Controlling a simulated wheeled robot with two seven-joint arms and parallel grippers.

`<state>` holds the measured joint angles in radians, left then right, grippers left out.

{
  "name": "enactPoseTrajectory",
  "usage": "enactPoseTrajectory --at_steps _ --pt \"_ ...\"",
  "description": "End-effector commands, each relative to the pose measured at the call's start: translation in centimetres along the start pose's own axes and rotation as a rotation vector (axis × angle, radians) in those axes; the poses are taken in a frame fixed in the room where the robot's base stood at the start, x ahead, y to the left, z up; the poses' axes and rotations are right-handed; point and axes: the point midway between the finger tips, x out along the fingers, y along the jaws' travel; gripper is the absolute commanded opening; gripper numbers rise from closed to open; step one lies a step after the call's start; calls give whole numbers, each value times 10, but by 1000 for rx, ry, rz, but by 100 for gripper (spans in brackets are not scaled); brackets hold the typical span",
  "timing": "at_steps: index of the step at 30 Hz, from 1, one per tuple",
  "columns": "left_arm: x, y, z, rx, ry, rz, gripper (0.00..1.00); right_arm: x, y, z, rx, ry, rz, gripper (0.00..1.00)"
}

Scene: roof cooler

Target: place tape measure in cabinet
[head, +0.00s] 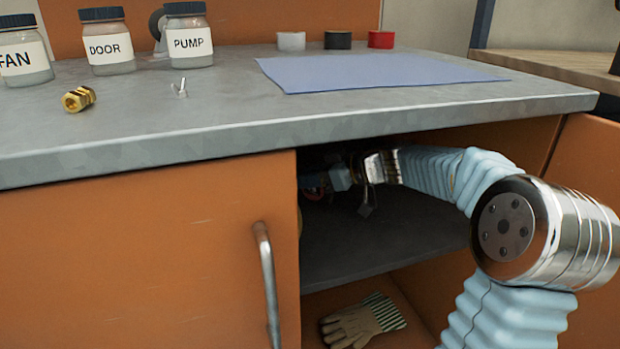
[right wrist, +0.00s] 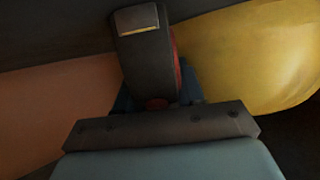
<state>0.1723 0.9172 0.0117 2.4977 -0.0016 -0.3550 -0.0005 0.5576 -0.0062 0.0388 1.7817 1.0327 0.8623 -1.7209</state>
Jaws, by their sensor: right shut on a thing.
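The orange cabinet (head: 150,260) stands under a grey metal top, and its right side is open, showing a dark shelf (head: 400,245). My right gripper (head: 314,184) reaches through the opening, above the shelf and towards the left inside. In the right wrist view it is shut on the tape measure (right wrist: 143,50), a dark case with red at its side and a metal clip. My left gripper is not in view.
A yellow rounded object (right wrist: 262,58) sits beside the tape measure. Gloves (head: 362,320) lie in the lower compartment. The open door (head: 588,170) stands at the right. On the top are labelled jars (head: 108,45), a brass fitting (head: 78,99), a blue mat (head: 370,72) and tape rolls (head: 338,40).

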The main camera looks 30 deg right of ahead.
Motion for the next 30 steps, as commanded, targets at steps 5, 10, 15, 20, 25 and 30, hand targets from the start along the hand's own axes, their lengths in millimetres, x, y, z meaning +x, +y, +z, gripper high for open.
enactPoseTrajectory --at_steps 5,10,15,20,25,30 --pt "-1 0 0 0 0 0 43 -1 0 -2 -2 2 1 0" --pt "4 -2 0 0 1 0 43 1 0 2 -2 1 1 40" --pt "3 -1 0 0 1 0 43 0 0 1 -2 1 1 64" --pt "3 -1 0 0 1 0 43 0 0 1 -2 1 1 64" --pt "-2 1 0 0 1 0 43 -2 0 -3 -2 1 1 64" --pt "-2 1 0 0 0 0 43 -28 1 -2 -3 2 6 64"
